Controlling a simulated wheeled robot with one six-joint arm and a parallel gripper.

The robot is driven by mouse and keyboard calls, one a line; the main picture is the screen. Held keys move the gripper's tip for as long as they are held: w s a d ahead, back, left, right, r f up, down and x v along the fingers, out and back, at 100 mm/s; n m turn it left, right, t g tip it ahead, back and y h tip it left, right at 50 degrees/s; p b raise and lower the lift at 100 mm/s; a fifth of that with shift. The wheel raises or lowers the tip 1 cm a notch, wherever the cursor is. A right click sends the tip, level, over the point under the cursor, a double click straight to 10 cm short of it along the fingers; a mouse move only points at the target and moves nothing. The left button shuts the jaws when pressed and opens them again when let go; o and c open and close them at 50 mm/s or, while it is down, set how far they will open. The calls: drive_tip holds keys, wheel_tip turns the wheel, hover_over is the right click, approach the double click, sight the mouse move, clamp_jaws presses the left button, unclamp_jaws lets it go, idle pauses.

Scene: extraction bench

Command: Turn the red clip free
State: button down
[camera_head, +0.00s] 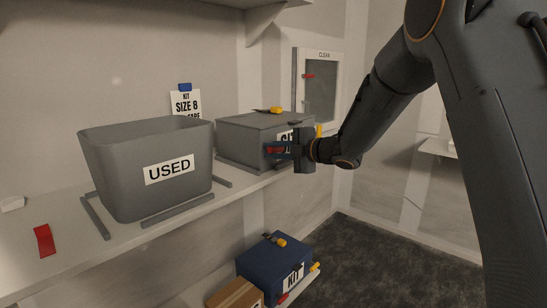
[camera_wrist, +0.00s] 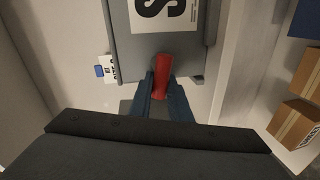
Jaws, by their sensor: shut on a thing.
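The red clip (camera_wrist: 162,72) sits on the front side of the grey lidded kit box, below its printed label. My gripper (camera_wrist: 160,90) is shut on the red clip, with a finger on each side of it. In the head view my gripper (camera_head: 283,150) is at the front of the grey box (camera_head: 235,139), and the clip (camera_head: 272,150) shows only in part behind the fingers. The box stands on the shelf with its lid on. A yellow clip (camera_head: 276,110) is on top of the lid.
An open grey bin marked USED (camera_head: 102,165) stands left of the box, between shelf rails. A red strip (camera_head: 44,240) lies on the shelf at left. A blue kit box (camera_head: 262,258) and a cardboard box (camera_head: 232,294) are below. A CLEAN cabinet (camera_head: 320,92) is behind.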

drive_tip(key=shift+f+n+t+b, duration=0.3)
drive_tip(key=shift+n+b, duration=0.6)
drive_tip(key=shift+b, duration=0.2)
drive_tip(key=c, duration=1.6)
unclamp_jaws()
drive_tip(key=shift+c, duration=0.2)
drive_tip(key=v, duration=0.8)
drive_tip(key=shift+b, duration=0.35)
drive_tip(key=shift+a+r, duration=0.15)
